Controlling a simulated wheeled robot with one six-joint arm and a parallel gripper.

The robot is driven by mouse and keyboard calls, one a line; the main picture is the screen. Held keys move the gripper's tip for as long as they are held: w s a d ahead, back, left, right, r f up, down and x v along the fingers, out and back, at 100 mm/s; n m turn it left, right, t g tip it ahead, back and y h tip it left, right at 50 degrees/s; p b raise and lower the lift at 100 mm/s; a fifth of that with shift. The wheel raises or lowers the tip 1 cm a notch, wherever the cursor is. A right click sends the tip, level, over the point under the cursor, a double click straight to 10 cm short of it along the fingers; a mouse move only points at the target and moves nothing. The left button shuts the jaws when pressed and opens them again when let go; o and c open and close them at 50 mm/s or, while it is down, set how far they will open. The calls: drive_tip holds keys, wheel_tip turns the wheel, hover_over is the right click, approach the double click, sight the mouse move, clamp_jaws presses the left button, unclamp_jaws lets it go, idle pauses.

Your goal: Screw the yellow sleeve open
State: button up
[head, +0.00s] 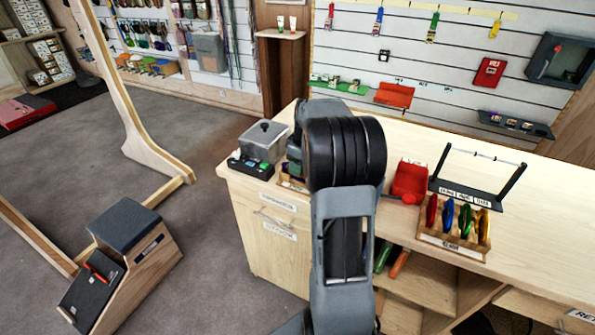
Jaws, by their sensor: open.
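A wooden rack (425,236) on the counter holds upright carabiners in red (431,212), blue (447,216), green (464,221) and yellow-orange (483,227). The yellow-orange one stands at the right end. A sleeve on it is too small to make out, so I cannot tell whether it is screwed open or shut. My arm rises through the middle of the view, left of the rack. My gripper does not show; the arm's bulk hides the space behind it, including part of a small tray with something purple at the counter's left part.
A red scoop-like bin (409,182) and a dark stand with a thin bar (478,190) are beside the rack. A grey lidded box (263,141) stands at the counter's left end. The counter (545,225) is clear right of the rack. A grey-topped step block (124,262) is on the floor.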

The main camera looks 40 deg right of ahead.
drive_tip(key=shift+s+a+r+b, duration=0.15)
drive_tip(key=shift+s+a+b, duration=0.2)
drive_tip(key=shift+a, duration=0.3)
idle(0.5)
drive_tip(key=shift+f+b, duration=1)
drive_tip(key=shift+f, duration=0.45)
drive_tip(key=shift+d, duration=0.1)
drive_tip(key=shift+w+d+p, duration=0.35)
drive_tip(key=shift+w+d, duration=0.05)
drive_tip(key=shift+d, duration=0.2)
drive_tip(key=shift+r, duration=0.2)
drive_tip(key=shift+a+r+p, duration=0.1)
drive_tip(key=shift+r+p, duration=0.95)
drive_tip(key=shift+r, duration=0.25)
